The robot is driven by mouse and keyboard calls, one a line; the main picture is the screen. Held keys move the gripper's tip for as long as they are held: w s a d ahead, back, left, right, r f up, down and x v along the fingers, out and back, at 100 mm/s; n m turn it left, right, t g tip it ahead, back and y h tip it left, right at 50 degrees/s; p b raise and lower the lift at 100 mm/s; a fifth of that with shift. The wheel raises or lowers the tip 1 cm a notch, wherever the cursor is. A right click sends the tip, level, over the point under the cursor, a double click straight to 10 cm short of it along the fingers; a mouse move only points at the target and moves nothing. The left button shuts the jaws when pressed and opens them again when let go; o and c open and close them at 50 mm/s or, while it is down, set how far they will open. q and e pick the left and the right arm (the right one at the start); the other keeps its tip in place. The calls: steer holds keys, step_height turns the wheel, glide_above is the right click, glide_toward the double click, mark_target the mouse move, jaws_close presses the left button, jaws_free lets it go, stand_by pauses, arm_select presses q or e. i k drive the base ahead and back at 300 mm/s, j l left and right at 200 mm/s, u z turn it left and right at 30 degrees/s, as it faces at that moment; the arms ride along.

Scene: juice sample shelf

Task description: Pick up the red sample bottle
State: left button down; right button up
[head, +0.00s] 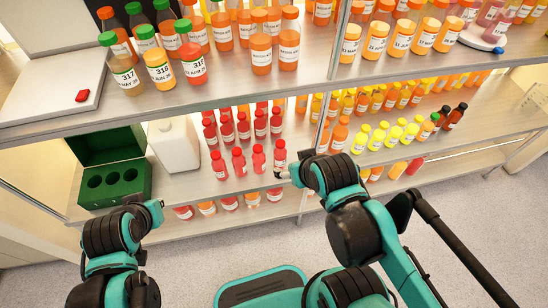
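Several red sample bottles with red caps and white labels stand in rows on the middle shelf in the head view. The front row's rightmost red bottle (279,158) is beside the tip of my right gripper (284,173). The gripper reaches in from the right at the bottle's lower part; its fingers are small and partly hidden, so I cannot tell whether they hold the bottle. Another front-row red bottle (258,158) stands just left of it. My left gripper (153,209) is low at the left, in front of the shelf and away from the red bottles; its finger opening is unclear.
A green holder box (113,182) and a white jug (175,145) stand left of the red bottles. Orange and yellow bottles stand to the right. The upper shelf's metal front edge (215,99) overhangs the middle shelf. An upright post (336,40) divides the shelves.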

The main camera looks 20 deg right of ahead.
mark_target(237, 159)
steer(key=z, duration=0.15)
steer(key=k+l, duration=0.1)
steer(key=l, duration=0.3)
steer(key=k+l, duration=0.1)
steer(key=l, duration=0.3)
steer(key=k+l, duration=0.1)
steer(key=l, duration=0.3)
steer(key=i+l+u, duration=0.25)
steer(key=k+j+z, duration=0.2)
steer(key=k+j, duration=0.05)
